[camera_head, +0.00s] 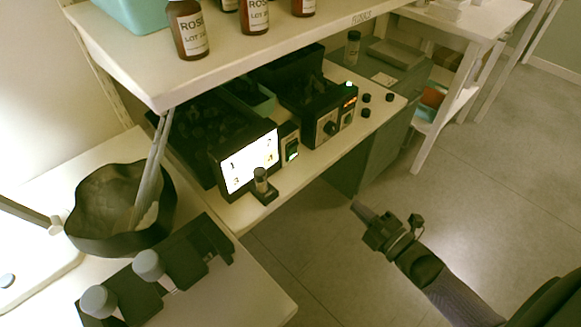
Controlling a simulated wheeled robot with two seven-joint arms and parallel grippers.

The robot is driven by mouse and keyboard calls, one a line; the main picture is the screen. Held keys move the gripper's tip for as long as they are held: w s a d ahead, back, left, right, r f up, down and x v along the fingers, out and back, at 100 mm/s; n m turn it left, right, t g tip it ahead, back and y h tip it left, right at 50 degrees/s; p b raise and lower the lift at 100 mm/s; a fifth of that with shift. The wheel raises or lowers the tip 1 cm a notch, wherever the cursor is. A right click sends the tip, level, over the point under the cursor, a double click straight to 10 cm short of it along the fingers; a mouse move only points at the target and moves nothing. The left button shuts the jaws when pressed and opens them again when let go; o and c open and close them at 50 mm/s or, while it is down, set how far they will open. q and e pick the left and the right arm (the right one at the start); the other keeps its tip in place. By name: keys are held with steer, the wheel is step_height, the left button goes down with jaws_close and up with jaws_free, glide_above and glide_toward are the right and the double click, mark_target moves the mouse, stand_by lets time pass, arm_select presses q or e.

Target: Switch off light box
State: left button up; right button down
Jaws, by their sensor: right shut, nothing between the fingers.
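The light box (248,161) stands on the white workbench near the middle of the view. Its front panel glows bright white and shows dark numerals. A small dark unit with a green-lit switch (292,150) sits just right of the panel. My right gripper (357,206) is shut and empty. It is over the open floor, right of and lower in the picture than the switch, clear of the bench. My left gripper is not in view.
A small vial in a dark stand (262,185) stands in front of the panel. Brown bottles (188,30) stand on the shelf above. A dark bowl (122,208) is at left.

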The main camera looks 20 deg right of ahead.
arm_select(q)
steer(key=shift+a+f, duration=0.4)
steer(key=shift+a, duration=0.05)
arm_select(e)
steer(key=r+n, duration=0.1)
steer(key=a+r+n+y, duration=0.1)
steer(key=r+n+t+y, duration=0.1)
steer(key=shift+w+a+r, duration=0.3)
steer(key=shift+w+r, duration=0.1)
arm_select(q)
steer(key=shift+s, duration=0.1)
arm_select(e)
steer(key=b, duration=0.4)
glide_toward(297, 148)
steer(key=x, duration=0.6)
steer(key=shift+w+a, duration=0.1)
steer(key=shift+w, duration=0.2)
steer(key=shift+w+a+r, duration=0.15)
steer(key=shift+w, duration=0.2)
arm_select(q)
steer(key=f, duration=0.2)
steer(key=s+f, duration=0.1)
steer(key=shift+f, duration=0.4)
